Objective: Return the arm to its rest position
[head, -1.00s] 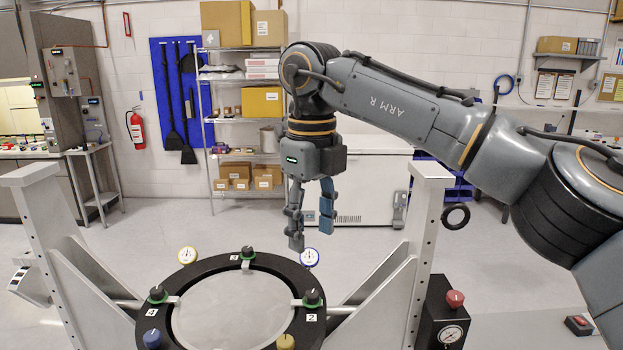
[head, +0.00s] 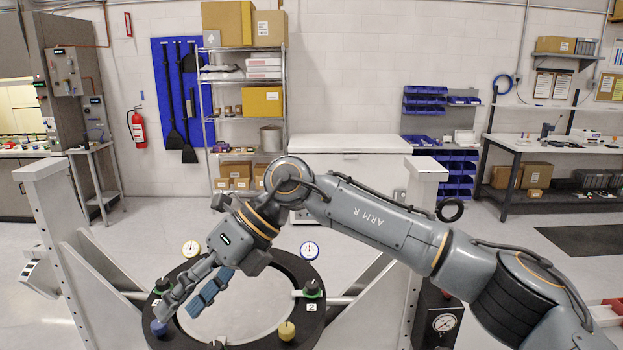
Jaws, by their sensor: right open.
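My right arm (head: 375,222), marked ARM R, reaches in from the right across the mirror fixture. My right gripper (head: 180,308) is open and empty, with its blue-grey fingers pointing down and left. It overlaps the left part of the black ring (head: 311,322) in the head view; I cannot tell its height above the ring. The round pale mirror (head: 250,312) lies inside the ring. The gripper and wrist hide the ring's back left part and the back clamp. My left gripper is out of view.
Grey uprights of the fixture stand left (head: 60,220) and right (head: 418,235). The ring carries a blue knob (head: 158,328), a yellow knob (head: 286,331), a right clamp (head: 312,290) and two dial gauges. A pressure gauge (head: 444,322) sits at front right.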

